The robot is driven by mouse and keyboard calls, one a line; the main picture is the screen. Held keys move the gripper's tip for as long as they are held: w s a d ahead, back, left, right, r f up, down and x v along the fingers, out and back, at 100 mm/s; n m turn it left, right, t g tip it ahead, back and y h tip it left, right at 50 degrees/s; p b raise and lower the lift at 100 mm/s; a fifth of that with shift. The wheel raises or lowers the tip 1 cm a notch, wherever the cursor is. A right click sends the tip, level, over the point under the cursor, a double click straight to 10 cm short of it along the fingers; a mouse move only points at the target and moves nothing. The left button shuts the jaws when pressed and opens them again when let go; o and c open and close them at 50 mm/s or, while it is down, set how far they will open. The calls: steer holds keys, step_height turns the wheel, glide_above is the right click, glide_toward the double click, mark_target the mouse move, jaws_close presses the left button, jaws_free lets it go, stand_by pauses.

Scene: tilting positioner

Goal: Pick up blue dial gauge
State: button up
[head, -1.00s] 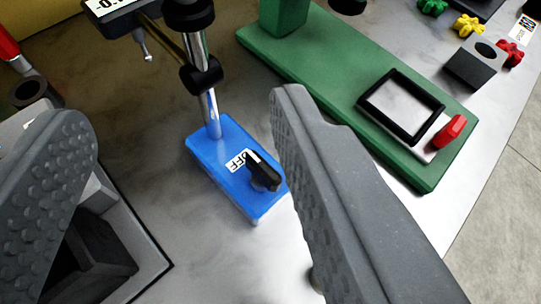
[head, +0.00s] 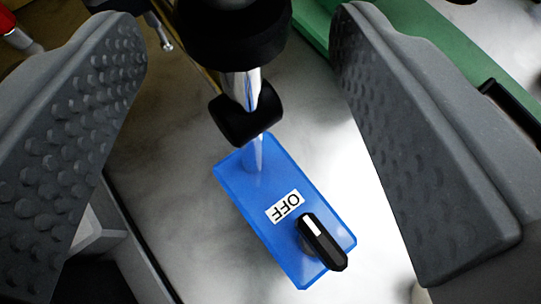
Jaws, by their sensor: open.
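The blue dial gauge stand has a blue base (head: 262,196) with a white OFF label and a black knob (head: 322,243), resting on the grey metal table. A shiny upright post (head: 241,86) rises from the base, with a black clamp (head: 245,119) on it and a larger black part (head: 228,35) above. My gripper (head: 240,150) is open, with one studded grey finger on each side of the post. Neither finger visibly touches the post or base. The gauge's display is not in view; a thin metal probe tip (head: 161,36) shows behind the left finger.
A green plate (head: 450,50) lies at the upper right, partly behind the right finger. A grey box-like fixture (head: 125,255) stands at the lower left, close to the left finger. A red-handled item (head: 15,36) is at the upper left. The table right of the blue base is clear.

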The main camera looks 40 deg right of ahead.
steer(key=shift+x, duration=1.15)
jaws_close()
stand_by(0.6)
